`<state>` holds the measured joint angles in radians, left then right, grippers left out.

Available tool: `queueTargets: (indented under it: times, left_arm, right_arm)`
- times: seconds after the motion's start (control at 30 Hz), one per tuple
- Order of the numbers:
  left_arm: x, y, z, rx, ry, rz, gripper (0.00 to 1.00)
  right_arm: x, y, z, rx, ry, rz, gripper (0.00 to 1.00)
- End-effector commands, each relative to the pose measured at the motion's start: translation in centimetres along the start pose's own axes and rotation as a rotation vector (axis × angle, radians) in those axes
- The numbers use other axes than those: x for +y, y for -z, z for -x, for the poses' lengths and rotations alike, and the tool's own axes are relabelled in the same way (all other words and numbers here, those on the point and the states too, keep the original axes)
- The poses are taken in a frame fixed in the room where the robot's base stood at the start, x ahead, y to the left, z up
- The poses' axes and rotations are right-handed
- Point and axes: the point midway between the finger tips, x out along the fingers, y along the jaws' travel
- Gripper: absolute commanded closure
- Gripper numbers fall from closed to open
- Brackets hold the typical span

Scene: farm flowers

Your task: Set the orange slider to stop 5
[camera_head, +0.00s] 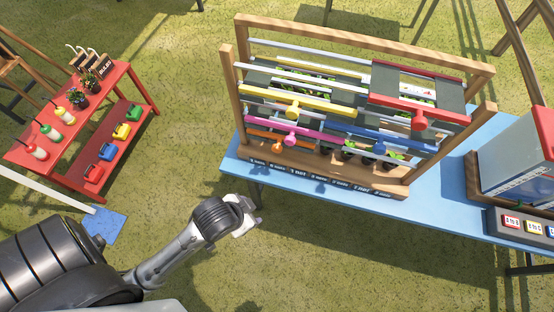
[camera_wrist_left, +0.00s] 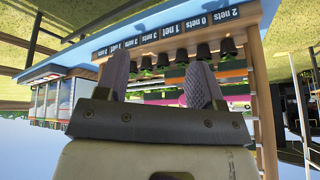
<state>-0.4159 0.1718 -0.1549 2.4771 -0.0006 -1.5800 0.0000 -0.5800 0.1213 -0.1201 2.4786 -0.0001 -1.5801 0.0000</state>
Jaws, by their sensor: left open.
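The orange slider (camera_head: 278,147) is the low orange piece at the front left of a wooden frame of coloured sliding bars, under the magenta bar. Most of its length and any stop numbers are too small or hidden to read. My left gripper (camera_head: 243,216) is in front of the blue table, near its left front corner and apart from the slider. In the left wrist view my left gripper (camera_wrist_left: 159,82) is open with nothing between its fingers; an orange bar (camera_wrist_left: 235,79) shows beyond the right finger. My right gripper is not in view.
The wooden frame (camera_head: 228,85) also carries yellow (camera_head: 315,103), magenta (camera_head: 325,131), blue (camera_head: 395,139) and red (camera_head: 420,124) sliders, with potted plants below. A red table (camera_head: 118,92) stands left.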

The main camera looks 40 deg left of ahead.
Motion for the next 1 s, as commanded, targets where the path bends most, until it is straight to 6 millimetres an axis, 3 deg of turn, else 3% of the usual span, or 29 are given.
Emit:
queueTargets:
  times: [0.03,0.47,0.57,0.63,0.83,1.0]
  left_arm:
    - [0.2,-0.9,-3.1,0.013,0.005,-0.011,0.38]
    - [-1.1,-2.0,-15.2,0.141,0.21,-0.119,0.38]
    - [-2.1,-1.8,-17.6,0.192,0.321,-0.227,0.38]
    - [-3.0,-1.2,-18.9,0.227,0.449,-0.391,0.38]
    - [-4.9,1.9,-15.5,0.159,0.827,-0.983,0.38]
    - [-5.6,3.5,-13.4,-0.03,1.093,-1.427,0.38]
  right_arm:
    - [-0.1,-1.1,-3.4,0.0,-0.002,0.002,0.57]
    - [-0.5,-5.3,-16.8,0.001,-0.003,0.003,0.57]
    - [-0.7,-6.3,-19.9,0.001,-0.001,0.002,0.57]
    - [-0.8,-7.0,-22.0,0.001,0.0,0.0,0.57]
    - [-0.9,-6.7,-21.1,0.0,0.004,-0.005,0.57]
    - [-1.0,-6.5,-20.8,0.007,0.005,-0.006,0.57]
